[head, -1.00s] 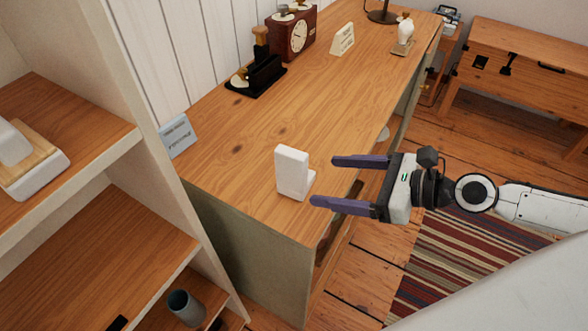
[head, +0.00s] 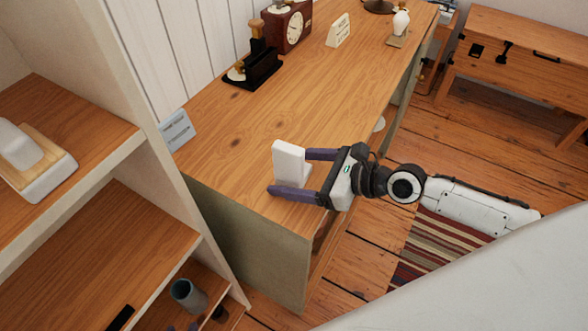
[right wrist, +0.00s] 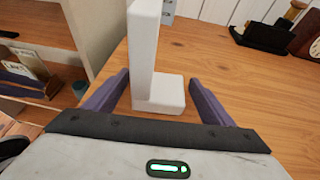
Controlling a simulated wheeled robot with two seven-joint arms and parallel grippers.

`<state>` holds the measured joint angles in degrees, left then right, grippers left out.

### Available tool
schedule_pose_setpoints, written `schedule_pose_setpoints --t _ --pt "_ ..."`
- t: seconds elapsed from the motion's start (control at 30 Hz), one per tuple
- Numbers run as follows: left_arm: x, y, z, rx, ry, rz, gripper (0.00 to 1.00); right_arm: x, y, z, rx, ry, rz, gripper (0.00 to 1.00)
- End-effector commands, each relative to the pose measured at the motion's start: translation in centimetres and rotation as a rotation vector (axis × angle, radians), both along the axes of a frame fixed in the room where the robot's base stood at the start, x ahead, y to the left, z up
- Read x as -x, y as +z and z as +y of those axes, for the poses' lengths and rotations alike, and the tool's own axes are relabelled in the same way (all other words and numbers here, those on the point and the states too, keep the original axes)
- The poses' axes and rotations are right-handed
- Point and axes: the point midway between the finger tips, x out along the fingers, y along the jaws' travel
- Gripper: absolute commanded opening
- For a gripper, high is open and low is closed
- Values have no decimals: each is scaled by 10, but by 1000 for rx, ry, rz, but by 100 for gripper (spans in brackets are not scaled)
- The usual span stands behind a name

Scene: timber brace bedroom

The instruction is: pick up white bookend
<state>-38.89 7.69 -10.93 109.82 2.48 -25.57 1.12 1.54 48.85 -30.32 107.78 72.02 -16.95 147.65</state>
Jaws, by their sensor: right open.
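The white bookend (head: 288,163) stands upright on the wooden desk (head: 250,140), near its front end. It is L-shaped, with an upright plate and a low foot, and also shows in the right wrist view (right wrist: 147,60). My right gripper (head: 294,172) is open, with its purple fingers on either side of the bookend. In the right wrist view my right gripper (right wrist: 160,95) has the bookend's foot between its fingers, with a gap visible on each side.
A blue-grey card (head: 177,130) stands at the desk's left edge. A black stand (head: 254,70), a clock (head: 288,27) and a small sign (head: 338,30) stand further back. A shelf unit (head: 150,150) rises at left. The desk middle is clear.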

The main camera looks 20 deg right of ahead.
Motion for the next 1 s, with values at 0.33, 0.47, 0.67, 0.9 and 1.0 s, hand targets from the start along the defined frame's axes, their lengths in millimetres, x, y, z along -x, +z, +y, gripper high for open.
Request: schedule_pose_setpoints --t 0.33,0.47,0.67,0.9,1.0 --pt "4 -1 -1 1 -2 7 31 0 0 0 0 0 0 51" --pt "4 -1 -2 2 -3 6 31 0 0 0 0 0 0 29" --pt "4 0 -3 3 -4 5 31 0 0 0 0 0 0 0" --pt "4 1 -3 3 -5 5 31 -2 6 0 -5 -3 -12 0" --pt "4 5 -3 4 -4 5 31 -2 13 0 -7 -2 -12 0"
